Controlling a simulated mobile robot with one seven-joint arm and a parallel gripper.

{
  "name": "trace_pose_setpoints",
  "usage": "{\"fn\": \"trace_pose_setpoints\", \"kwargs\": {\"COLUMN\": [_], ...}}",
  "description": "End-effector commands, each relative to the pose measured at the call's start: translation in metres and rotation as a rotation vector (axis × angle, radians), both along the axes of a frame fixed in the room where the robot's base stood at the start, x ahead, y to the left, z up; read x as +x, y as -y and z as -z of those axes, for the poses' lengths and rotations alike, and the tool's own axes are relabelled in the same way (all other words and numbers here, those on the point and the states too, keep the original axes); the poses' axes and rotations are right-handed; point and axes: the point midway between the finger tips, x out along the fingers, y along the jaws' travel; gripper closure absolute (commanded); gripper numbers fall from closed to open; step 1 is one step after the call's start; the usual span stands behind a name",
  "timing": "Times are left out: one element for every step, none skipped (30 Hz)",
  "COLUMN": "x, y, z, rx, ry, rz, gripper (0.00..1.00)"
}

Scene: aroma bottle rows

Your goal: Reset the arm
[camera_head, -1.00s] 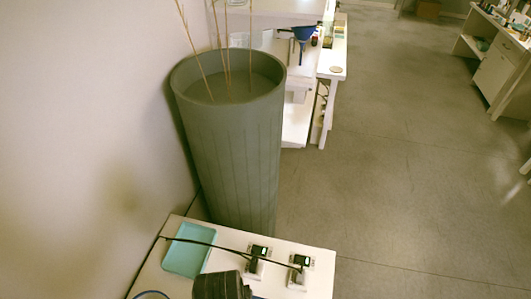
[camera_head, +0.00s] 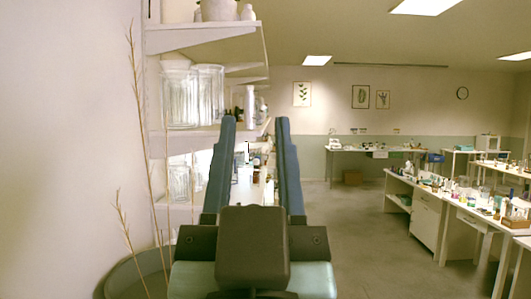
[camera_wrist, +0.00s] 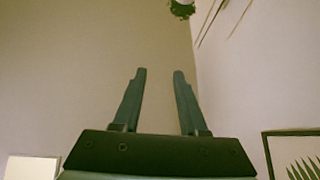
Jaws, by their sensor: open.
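My gripper (camera_head: 254,122) stands upright in the middle of the head view, its two long blue-grey fingers apart with nothing between them. It also shows in the wrist view (camera_wrist: 159,72), open and empty, against plain wall or ceiling. The dark wrist block and pale green palm are at the bottom of the head view. The gripper hides part of the shelves behind it.
Wall shelves (camera_head: 205,48) with glass jars (camera_head: 180,98) stand close behind and left of the gripper. A tall planter (camera_head: 122,284) with thin dry stems is at lower left. Benches (camera_head: 428,226) with bottles line the right. The floor (camera_head: 365,235) between is clear.

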Motion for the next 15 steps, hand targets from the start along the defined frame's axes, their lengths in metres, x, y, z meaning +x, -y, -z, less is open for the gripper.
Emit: {"fn": "trace_pose_setpoints", "kwargs": {"x": [-0.014,-0.02,-0.026,-0.03,-0.032,-0.033,-0.034,-0.034,-0.033,-0.033,-0.033,-0.033,-0.033,-0.033,-0.032], "y": [0.005,0.006,0.007,0.008,0.009,0.009,0.009,0.009,0.009,0.009,0.009,0.009,0.009,0.009,0.009], "z": [-0.016,-0.022,-0.028,-0.032,-0.034,-0.035,-0.036,-0.036,-0.035,-0.035,-0.035,-0.035,-0.035,-0.035,-0.034], "rx": [-0.007,-0.01,-0.014,-0.017,-0.017,-0.02,-0.02,-0.02,-0.019,-0.019,-0.019,-0.018,-0.018,-0.018,-0.018], "ry": [0.064,0.092,0.118,0.133,0.142,0.149,0.15,0.15,0.149,0.148,0.148,0.147,0.147,0.146,0.146], "rz": [0.017,0.024,0.031,0.035,0.038,0.04,0.04,0.04,0.039,0.039,0.039,0.038,0.038,0.038,0.038], "gripper": [0.58,0.58,0.58,0.58,0.58,0.58,0.58,0.58,0.58,0.58,0.58,0.58,0.58,0.58,0.58]}}
